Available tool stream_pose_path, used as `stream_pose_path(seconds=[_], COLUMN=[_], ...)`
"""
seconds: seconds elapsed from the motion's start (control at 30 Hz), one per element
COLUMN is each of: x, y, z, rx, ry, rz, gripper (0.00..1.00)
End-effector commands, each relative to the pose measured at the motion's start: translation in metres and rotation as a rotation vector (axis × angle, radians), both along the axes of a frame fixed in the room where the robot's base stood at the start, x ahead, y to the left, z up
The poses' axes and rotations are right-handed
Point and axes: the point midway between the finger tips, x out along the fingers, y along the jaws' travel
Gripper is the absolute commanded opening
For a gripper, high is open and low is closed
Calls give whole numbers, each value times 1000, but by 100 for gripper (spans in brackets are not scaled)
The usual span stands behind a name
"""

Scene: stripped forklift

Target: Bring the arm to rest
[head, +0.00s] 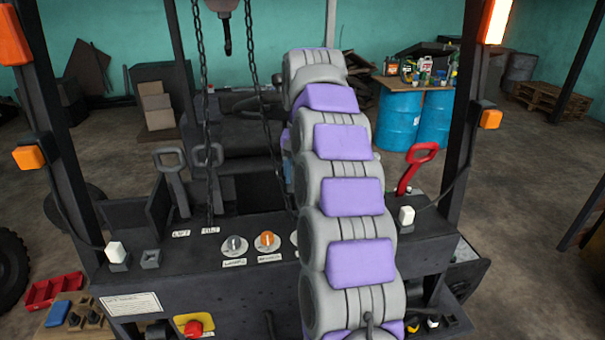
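My arm (345,195), grey with purple pads, rises from the bottom of the head view and reaches forward over the forklift's dark dashboard (200,262). Its far end is near the top middle, in front of the seat area. My gripper is hidden behind the arm's own links or out of sight, so its state does not show. The arm covers part of the dashboard, including most of a knob right of the orange one.
Grey levers (172,180) stand on the left and a red-handled lever (415,168) on the right. Dark posts flank the cab. A chain hook (226,30) hangs above. Blue barrels (398,120) stand behind right. A red tray (52,290) lies at lower left.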

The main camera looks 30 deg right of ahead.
Motion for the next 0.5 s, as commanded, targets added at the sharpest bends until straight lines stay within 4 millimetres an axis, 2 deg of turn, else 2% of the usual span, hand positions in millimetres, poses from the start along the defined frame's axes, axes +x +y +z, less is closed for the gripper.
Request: stream_pose_path(seconds=[0.3,0.37,0.5], x=[-2,-7,-28], y=[3,8,31], z=[-2,-6,-20], rx=[1,4,12], ry=[2,6,15], rz=[9,24,95], gripper=[66,66,66])
